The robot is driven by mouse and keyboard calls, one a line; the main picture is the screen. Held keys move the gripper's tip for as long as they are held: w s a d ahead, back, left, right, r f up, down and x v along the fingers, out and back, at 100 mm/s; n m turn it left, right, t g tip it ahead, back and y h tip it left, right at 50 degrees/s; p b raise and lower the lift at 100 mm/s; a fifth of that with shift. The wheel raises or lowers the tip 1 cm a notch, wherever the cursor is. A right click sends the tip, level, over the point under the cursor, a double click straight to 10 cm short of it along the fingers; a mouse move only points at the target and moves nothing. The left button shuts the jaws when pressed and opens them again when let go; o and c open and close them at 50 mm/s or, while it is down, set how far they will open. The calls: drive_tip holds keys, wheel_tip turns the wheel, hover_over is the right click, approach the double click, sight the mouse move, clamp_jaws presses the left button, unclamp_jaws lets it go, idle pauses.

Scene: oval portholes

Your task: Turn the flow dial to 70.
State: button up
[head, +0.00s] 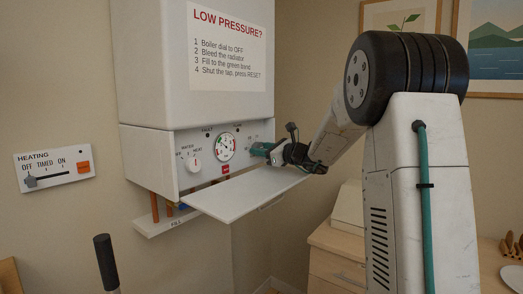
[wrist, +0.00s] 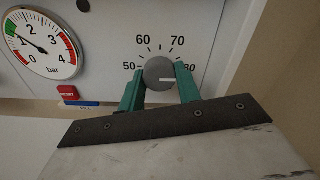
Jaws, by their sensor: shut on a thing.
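The flow dial (wrist: 159,72) is a round grey knob on the white boiler panel in the wrist view, with 50, 60, 70 and 80 printed around it. Its white line lies nearly level and runs to the right, toward the side of the 80, well clockwise of the 70. The 80 is partly covered by my right finger. My gripper (wrist: 160,76) has its teal fingers on both sides of the knob and is shut on it. In the head view my gripper (head: 262,149) reaches the right end of the panel and hides the dial.
A pressure gauge (wrist: 41,43) and a red button (wrist: 67,91) are left of the dial. A white flap (head: 247,195) hangs open below the panel. Left of my gripper is another white knob (head: 194,165). A heating slider panel (head: 54,165) is on the left wall.

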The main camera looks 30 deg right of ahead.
drive_tip(key=shift+n, duration=0.3)
drive_tip(key=n, duration=1.1)
idle(0.5)
drive_tip(key=o, duration=1)
